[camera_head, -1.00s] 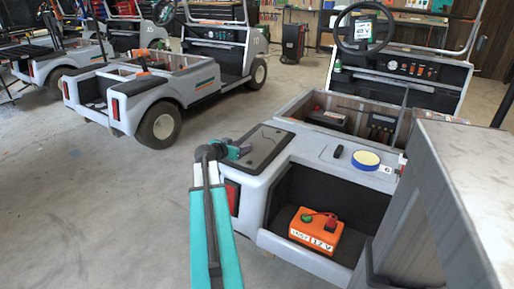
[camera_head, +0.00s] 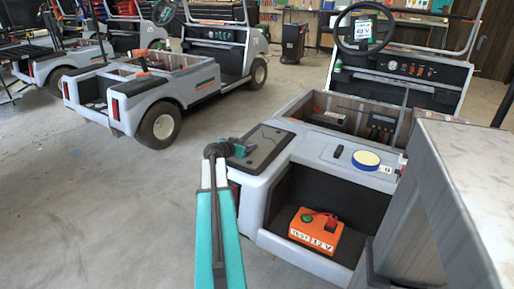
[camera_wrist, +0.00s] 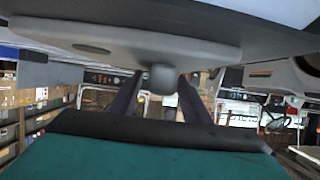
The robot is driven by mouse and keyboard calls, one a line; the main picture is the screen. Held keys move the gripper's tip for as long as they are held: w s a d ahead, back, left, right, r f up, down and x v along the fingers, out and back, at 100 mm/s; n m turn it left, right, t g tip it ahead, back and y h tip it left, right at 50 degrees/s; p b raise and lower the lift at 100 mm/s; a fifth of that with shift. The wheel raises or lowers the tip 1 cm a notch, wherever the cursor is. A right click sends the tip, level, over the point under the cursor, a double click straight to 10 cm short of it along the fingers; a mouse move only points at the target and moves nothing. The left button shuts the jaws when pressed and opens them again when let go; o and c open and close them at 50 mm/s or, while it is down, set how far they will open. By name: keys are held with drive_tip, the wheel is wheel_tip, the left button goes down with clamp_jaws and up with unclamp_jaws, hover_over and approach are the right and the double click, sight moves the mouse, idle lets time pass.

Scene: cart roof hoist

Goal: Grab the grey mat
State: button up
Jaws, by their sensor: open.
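The grey mat (camera_head: 272,143) is a dark, flat rectangle with a thin curved line on it. It lies on the left rear deck of the nearest light-grey cart. My gripper (camera_head: 243,148) is at the mat's left edge in the head view, partly hidden by my wrist. I cannot tell whether it touches the mat. In the wrist view two dark fingers (camera_wrist: 160,95) stand apart, with nothing seen held between them. I cannot make out the mat for sure in the wrist view.
An orange box (camera_head: 316,232) sits in the cart's open rear bay. A grey bench (camera_head: 470,160) stands close at right. Open floor (camera_head: 90,190) lies left.

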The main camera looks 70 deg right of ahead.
clamp_jaws()
drive_tip(key=shift+r, duration=0.1)
drive_tip(key=shift+r, duration=0.1)
idle(0.3)
drive_tip(key=shift+r, duration=1.5)
drive_tip(key=shift+s+a+r, duration=0.1)
drive_tip(key=shift+a, duration=0.15)
drive_tip(key=s+a+b, duration=0.1)
drive_tip(key=a, duration=0.3)
drive_tip(key=s+a+b, duration=0.1)
drive_tip(key=s+a, duration=0.1)
drive_tip(key=a, duration=0.2)
drive_tip(key=s+a+r+b, duration=0.1)
drive_tip(key=a, duration=0.3)
drive_tip(key=shift+s+r, duration=0.1)
drive_tip(key=shift+s, duration=0.25)
drive_tip(key=shift+d+b, duration=0.1)
drive_tip(key=shift+b, duration=0.7)
drive_tip(key=b, duration=0.3)
drive_tip(key=shift+d, duration=0.1)
